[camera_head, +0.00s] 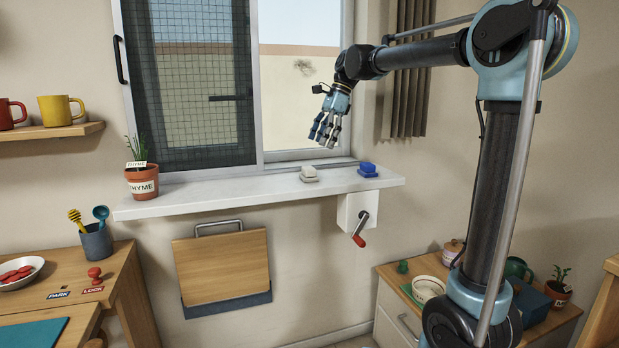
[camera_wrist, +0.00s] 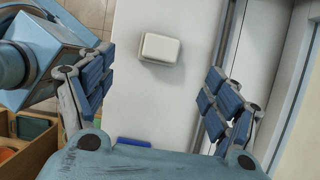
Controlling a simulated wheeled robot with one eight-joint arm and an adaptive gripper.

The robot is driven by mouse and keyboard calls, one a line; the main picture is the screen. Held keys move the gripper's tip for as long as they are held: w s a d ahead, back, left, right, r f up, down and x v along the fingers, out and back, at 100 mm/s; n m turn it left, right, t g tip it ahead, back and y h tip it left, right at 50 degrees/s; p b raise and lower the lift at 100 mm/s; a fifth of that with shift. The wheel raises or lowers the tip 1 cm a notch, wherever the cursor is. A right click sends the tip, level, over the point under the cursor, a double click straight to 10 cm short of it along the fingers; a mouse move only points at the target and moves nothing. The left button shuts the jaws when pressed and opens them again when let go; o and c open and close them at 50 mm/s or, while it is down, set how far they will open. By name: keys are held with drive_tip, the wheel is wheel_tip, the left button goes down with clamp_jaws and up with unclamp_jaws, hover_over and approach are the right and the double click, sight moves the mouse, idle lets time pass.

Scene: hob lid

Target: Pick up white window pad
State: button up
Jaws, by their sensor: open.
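The white window pad (camera_head: 309,173) lies on the white windowsill (camera_head: 230,193), left of a blue pad (camera_head: 368,169). In the wrist view the white pad (camera_wrist: 160,48) is a rounded pale block on the sill, beyond the fingertips and between their lines. My gripper (camera_head: 322,140) is open and empty, above the sill and pointing down. Its two blue-padded fingers show at either side in the wrist view (camera_wrist: 152,85). The blue pad (camera_wrist: 133,142) shows partly at the lower edge there, mostly hidden by my gripper.
A potted thyme plant (camera_head: 142,180) stands at the left of the sill. The window frame (camera_head: 305,156) rises behind the sill. A crank box (camera_head: 356,212) with a red handle hangs below the right end. The sill is clear between plant and white pad.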

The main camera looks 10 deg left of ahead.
sight(310, 168)
drive_tip(key=x, duration=1.1)
drive_tip(key=c, duration=1.1)
